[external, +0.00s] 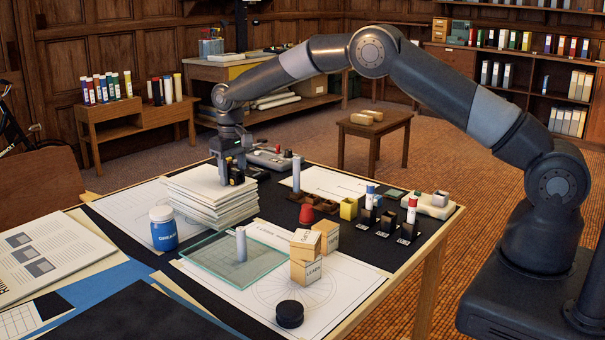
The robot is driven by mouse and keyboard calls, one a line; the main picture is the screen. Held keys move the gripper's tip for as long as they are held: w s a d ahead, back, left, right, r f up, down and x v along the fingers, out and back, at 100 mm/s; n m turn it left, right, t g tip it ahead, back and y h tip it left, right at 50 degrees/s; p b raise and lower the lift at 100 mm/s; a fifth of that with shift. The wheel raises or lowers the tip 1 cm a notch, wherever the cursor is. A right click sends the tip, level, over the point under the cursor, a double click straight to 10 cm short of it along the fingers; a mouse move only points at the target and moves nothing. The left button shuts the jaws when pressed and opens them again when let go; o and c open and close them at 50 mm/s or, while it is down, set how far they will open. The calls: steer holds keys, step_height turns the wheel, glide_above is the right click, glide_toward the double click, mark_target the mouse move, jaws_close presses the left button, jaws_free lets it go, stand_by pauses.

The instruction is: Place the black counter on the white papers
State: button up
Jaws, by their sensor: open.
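The white papers (205,207) form a thick, uneven stack on the black-topped table. My gripper (233,178) points down over the right part of the stack, with its fingertips close to the top sheet. A small black shape with yellowish marks (238,174) shows at the fingertips, on or just above the papers. It may be the black counter, but it blends with the dark fingers and I cannot tell whether it touches them. A black round disc (290,314) lies apart on the drawing at the table's front.
A blue jar (163,228) stands left of the stack. A glass plate (224,257) with a grey cylinder (241,244) is in front. A grey device (270,158) lies behind.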

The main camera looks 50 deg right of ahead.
mark_target(233, 169)
steer(key=shift+s+a+f, duration=0.1)
steer(key=shift+a, duration=0.1)
step_height(233, 169, up, 14)
steer(key=s+d+r+t, duration=0.1)
steer(key=s+d+r, duration=0.4)
steer(key=s+r, duration=0.45)
steer(key=s+d+r+t, duration=0.1)
steer(key=s+d+r, duration=0.4)
steer(key=s+r, duration=0.5)
steer(key=s+d+f+t, duration=0.1)
steer(key=s+f, duration=0.1)
steer(key=s, duration=0.8)
steer(key=s+d+f+t, duration=0.1)
steer(key=s+d+f, duration=0.1)
steer(key=s, duration=0.8)
steer(key=s+d+f+t, duration=0.1)
steer(key=s+d+f, duration=0.1)
steer(key=s, duration=0.8)
steer(key=shift+s+d+f, duration=0.15)
steer(key=shift+s+f, duration=0.15)
steer(key=shift+f, duration=0.45)
